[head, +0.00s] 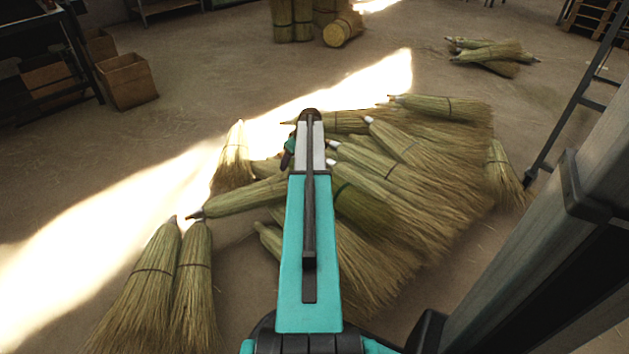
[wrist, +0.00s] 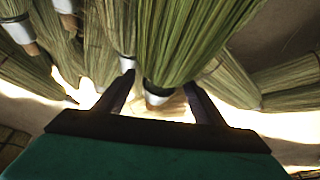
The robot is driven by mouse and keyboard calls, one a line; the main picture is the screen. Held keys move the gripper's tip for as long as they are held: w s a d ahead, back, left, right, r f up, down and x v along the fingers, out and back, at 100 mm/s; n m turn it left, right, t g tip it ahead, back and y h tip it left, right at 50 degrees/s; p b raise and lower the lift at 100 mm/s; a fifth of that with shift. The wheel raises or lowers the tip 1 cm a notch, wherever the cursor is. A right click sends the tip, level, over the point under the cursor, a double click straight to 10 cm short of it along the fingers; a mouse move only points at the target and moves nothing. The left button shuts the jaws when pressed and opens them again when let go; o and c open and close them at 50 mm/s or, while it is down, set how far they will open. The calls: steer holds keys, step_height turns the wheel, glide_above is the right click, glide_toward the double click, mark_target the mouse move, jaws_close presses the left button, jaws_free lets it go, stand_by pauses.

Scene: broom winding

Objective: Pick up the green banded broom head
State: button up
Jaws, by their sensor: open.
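A greener broom head (head: 368,208) lies in the pile in the head view, just right of my arm. A dark green band shows near its narrow end, which is partly hidden behind my arm. In the wrist view a greenish broom head (wrist: 190,42) fills the top middle, its pale wrapped tip pointing down between my fingers. My gripper (wrist: 160,82) is open, with one finger on either side of that tip. I cannot tell whether they touch it. In the head view my arm mostly hides the gripper.
Other broom heads (head: 445,215) are heaped around and right of it. Two more (head: 193,285) lie at the lower left. A cardboard box (head: 127,82) stands at the upper left. A small broom stack (head: 492,55) lies far right.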

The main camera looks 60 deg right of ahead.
stand_by(0.4)
steer(key=c, duration=1.4)
steer(key=shift+o, duration=0.2)
steer(key=shift+r, duration=0.25)
steer(key=shift+r+p, duration=0.45)
steer(key=shift+r, duration=0.1)
step_height(320, 180, up, 3)
steer(key=shift+f+p, duration=0.2)
steer(key=shift+p, duration=0.55)
steer(key=s+d+p, duration=0.2)
steer(key=s+d, duration=0.1)
steer(key=d, duration=0.4)
steer(key=s+d+p, duration=0.2)
steer(key=s+d, duration=0.1)
steer(key=d, duration=0.4)
steer(key=shift+s+d+r, duration=0.2)
steer(key=shift+d+r, duration=0.15)
steer(key=shift+r, duration=0.1)
